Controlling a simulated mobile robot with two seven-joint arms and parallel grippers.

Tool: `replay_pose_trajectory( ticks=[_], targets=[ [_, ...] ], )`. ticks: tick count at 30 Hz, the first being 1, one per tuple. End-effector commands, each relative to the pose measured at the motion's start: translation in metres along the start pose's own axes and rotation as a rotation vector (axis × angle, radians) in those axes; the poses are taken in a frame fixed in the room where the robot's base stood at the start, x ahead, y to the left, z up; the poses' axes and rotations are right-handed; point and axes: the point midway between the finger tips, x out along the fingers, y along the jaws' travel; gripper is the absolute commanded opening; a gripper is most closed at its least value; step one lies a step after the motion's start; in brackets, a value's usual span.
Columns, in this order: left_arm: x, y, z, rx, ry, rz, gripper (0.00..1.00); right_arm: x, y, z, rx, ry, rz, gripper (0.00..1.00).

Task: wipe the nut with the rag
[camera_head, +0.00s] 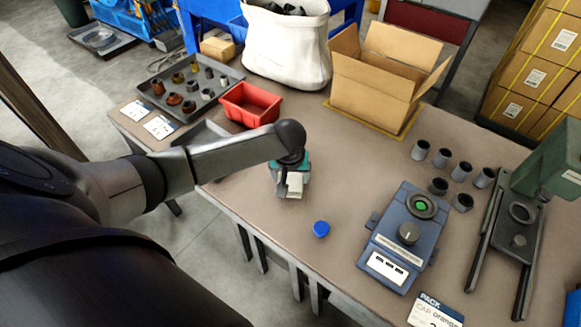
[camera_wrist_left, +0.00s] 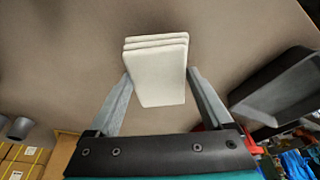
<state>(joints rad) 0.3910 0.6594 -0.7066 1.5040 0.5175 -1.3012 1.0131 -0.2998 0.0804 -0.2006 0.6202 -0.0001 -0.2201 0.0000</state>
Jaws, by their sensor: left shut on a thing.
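My left gripper (camera_head: 291,180) hangs over the front middle of the table, pointing down. It is shut on a folded white rag (camera_head: 295,186), which also shows in the left wrist view (camera_wrist_left: 157,75) between the two fingers. Dark grey nuts (camera_head: 441,158) stand in a loose group on the right of the table. More nuts, some rusty brown (camera_head: 174,99) and some grey, stand in a grey tray (camera_head: 160,105) at the back left. The rag is apart from all of them. My right gripper is out of view.
A blue control box (camera_head: 400,240) and a green-and-black machine (camera_head: 520,215) stand on the right. A blue cap (camera_head: 321,229) lies near the front edge. A red bin (camera_head: 250,103), white sack (camera_head: 288,45) and open carton (camera_head: 385,75) line the back. The table's middle is clear.

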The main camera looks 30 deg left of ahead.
Motion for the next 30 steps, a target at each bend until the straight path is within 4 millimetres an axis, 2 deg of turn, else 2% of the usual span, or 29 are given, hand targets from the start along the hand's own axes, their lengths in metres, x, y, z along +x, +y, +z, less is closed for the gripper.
replay_pose_trajectory(
  ticks=[11, 30],
  targets=[
    [0.001, 0.0, -0.002, 0.0, 0.001, 0.0, 0.39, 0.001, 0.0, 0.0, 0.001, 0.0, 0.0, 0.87],
    [0.012, 0.0, -0.041, -0.001, 0.0, 0.0, 0.39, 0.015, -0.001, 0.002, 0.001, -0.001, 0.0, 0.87]
  ],
)
